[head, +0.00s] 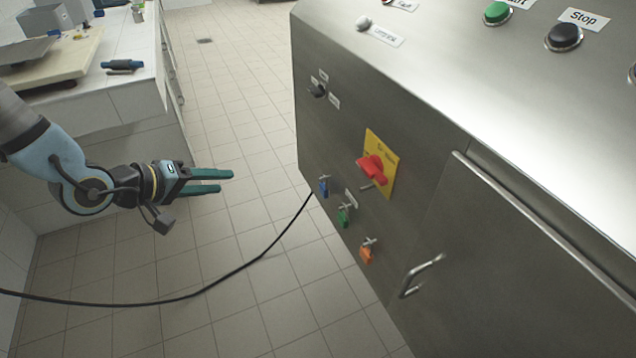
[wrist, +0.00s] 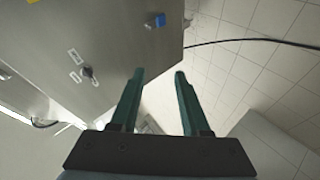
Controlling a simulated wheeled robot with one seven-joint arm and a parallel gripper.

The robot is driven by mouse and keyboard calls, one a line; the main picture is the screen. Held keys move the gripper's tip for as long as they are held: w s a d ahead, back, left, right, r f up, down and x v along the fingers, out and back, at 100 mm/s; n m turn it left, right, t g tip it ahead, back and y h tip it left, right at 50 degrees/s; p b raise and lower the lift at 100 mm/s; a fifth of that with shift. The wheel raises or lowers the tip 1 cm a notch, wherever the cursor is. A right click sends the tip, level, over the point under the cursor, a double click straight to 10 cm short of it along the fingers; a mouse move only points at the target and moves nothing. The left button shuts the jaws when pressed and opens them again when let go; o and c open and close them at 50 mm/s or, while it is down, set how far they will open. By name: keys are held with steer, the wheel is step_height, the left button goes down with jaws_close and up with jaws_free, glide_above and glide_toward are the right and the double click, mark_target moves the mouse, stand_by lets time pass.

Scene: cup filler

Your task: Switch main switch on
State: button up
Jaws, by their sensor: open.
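The main switch (head: 371,168) is a red rotary handle on a yellow plate (head: 391,165), on the side face of the steel machine (head: 330,130) in the head view. A corner of yellow shows at the top edge of the wrist view. My gripper (head: 233,181) is left of the machine, apart from it, with its two green fingers pointing toward the machine's side. It is open and empty. In the wrist view my gripper (wrist: 160,74) shows its fingers spread, with nothing between them. The exact angle of the switch handle is hard to read.
A black selector knob (head: 317,91) sits above left of the switch. Blue (head: 323,188), green (head: 344,217) and orange (head: 367,254) padlocks hang below. A black cable (head: 205,290) runs to the machine. A door handle (head: 421,275) sticks out. Tiled floor lies open between counter (head: 115,85) and machine.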

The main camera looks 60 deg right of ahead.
steer(key=s+d+g+h+b, duration=0.2)
steer(key=s+d+g, duration=0.25)
steer(key=s, duration=0.75)
steer(key=g+h, duration=0.2)
steer(key=g, duration=0.2)
glide_toward(362, 169)
steer(key=p+x, duration=0.2)
steer(key=x, duration=0.6)
steer(key=shift+s+d, duration=0.2)
steer(key=shift+s, duration=0.05)
jaws_close()
